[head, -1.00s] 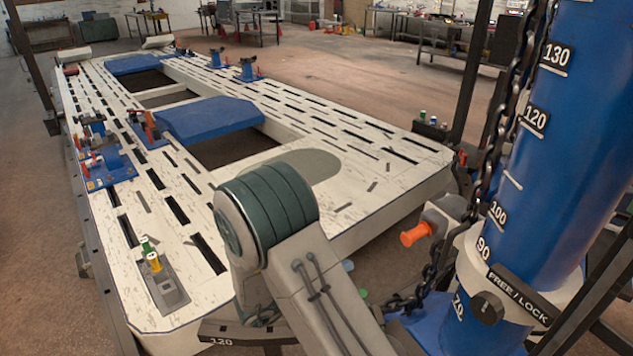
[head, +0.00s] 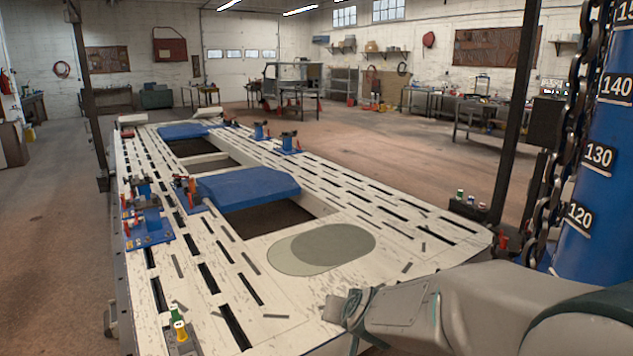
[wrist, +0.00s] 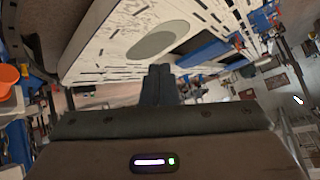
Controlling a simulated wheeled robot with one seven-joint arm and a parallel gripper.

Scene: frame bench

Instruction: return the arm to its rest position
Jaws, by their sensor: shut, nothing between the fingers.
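My gripper (wrist: 160,72) shows in the wrist view as two dark fingers pressed together, with nothing between them. The fingers appear against the white slotted bench (wrist: 108,43), apparently clear of it. In the head view, pale grey links of my arm (head: 480,305) reach in from the lower right, in front of the near right part of the bench (head: 285,315). I cannot clearly make out the fingertips in the head view.
Blue pads (head: 245,188) bridge openings in the bench. Blue clamps (head: 148,230) stand along its left side. A blue scaled column (head: 600,190) with a hanging chain (head: 568,150) rises close at the right. Open floor (head: 390,155) lies beyond the bench.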

